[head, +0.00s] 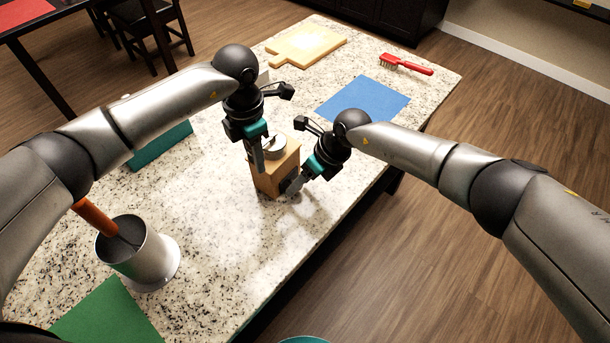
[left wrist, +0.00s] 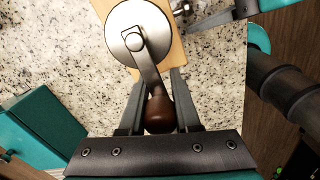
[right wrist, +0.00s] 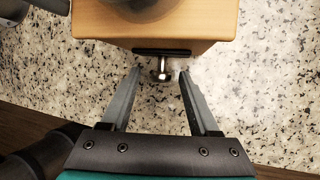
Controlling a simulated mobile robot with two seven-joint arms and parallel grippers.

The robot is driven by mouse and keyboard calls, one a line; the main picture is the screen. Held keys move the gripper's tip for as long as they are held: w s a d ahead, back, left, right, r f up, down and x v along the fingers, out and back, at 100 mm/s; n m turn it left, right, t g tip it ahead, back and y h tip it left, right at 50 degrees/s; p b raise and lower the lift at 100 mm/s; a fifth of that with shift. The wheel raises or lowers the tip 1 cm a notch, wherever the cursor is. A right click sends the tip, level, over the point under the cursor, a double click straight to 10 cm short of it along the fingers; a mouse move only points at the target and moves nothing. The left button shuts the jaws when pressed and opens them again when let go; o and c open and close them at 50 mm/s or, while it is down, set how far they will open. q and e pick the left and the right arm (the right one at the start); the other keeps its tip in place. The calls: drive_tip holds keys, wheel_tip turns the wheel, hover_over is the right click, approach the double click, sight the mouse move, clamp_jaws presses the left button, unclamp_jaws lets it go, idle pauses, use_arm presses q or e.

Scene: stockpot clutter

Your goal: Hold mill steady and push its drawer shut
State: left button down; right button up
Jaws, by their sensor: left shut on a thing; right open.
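The mill (head: 268,181) is a wooden box with a round metal top and a crank, upright on the speckled counter. In the left wrist view, the crank's brown knob (left wrist: 160,112) lies between the fingers of my left gripper (left wrist: 157,80). That gripper (head: 258,168) is shut on the mill, at its left side in the head view. The drawer (right wrist: 162,52) shows as a dark front with a metal knob, standing slightly out from the box. My right gripper (right wrist: 158,75) is open, its fingers either side of the drawer knob with gaps. In the head view this gripper (head: 293,186) partly hides the drawer.
A metal pot (head: 137,253) with an orange-handled tool stands at the left front, near a green sheet (head: 108,315). A teal block (head: 160,145) lies behind my left arm. A blue sheet (head: 362,100), cutting board (head: 305,45) and red brush (head: 405,66) lie farther back.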

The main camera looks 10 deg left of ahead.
drive_tip(key=v, duration=1.2)
drive_tip(key=shift+a, duration=0.1)
idle(0.7)
use_arm(q)
drive_tip(key=c, duration=0.5)
unclamp_jaws()
drive_tip(key=shift+c, duration=0.2)
drive_tip(key=shift+r, duration=0.15)
wheel_tip(320, 180, up, 12)
drive_tip(key=shift+f, duration=0.1)
